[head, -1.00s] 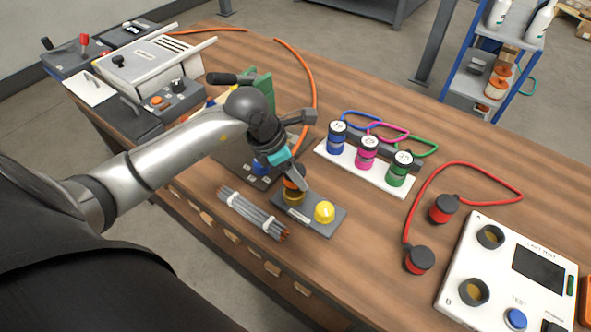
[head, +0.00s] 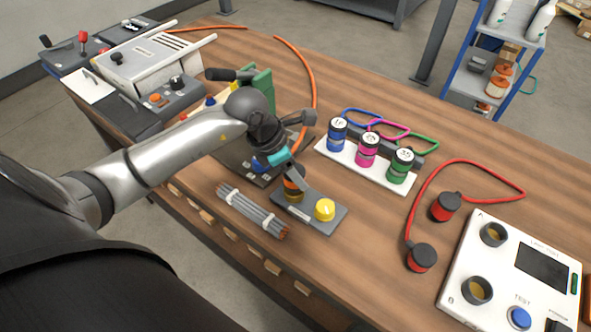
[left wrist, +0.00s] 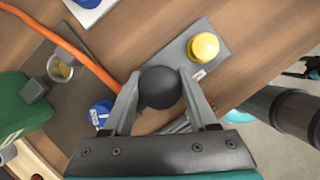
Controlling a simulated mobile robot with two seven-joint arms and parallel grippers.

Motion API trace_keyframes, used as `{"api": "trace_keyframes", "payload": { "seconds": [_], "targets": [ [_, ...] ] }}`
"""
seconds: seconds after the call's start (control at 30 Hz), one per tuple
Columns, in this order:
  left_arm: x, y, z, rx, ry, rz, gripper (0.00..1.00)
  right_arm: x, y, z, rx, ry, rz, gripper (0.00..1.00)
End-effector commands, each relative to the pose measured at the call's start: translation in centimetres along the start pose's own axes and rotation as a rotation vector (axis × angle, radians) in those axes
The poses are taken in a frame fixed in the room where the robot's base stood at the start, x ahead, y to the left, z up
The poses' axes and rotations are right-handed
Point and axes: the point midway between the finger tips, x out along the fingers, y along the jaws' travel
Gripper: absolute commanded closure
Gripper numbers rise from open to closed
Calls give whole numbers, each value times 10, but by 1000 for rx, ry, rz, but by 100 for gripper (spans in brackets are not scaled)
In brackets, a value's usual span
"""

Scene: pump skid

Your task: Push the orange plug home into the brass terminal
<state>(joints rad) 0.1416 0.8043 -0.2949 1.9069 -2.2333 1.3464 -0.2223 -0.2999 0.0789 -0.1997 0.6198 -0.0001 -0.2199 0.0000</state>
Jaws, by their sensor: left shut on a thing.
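The orange plug (head: 291,183) is in the head view, upright on or just over the brass terminal (head: 293,196). The terminal stands on a grey block (head: 318,219) that also bears a yellow dome button (head: 325,209). My left gripper (head: 297,179) is shut on the plug from above. In the left wrist view the plug's dark round cap (left wrist: 159,88) sits between the two fingers, and it hides the terminal. I cannot tell how deep the plug sits. My right gripper is in neither view.
A bundle of grey cables (head: 252,211) lies just left of the block. A white rack (head: 365,168) with blue, pink and green connectors stands behind to the right. Red plugs with a red lead (head: 462,163) and a white test unit (head: 510,275) are at the right.

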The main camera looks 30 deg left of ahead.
Motion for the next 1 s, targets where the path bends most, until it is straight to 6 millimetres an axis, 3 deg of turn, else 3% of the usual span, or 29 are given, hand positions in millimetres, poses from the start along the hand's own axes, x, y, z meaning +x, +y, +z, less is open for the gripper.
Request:
{"api": "trace_keyframes", "payload": {
  "seconds": [1.0],
  "targets": [
    [19, 1, -8, -1, -1, 1, 100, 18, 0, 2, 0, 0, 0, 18]
  ]
}}
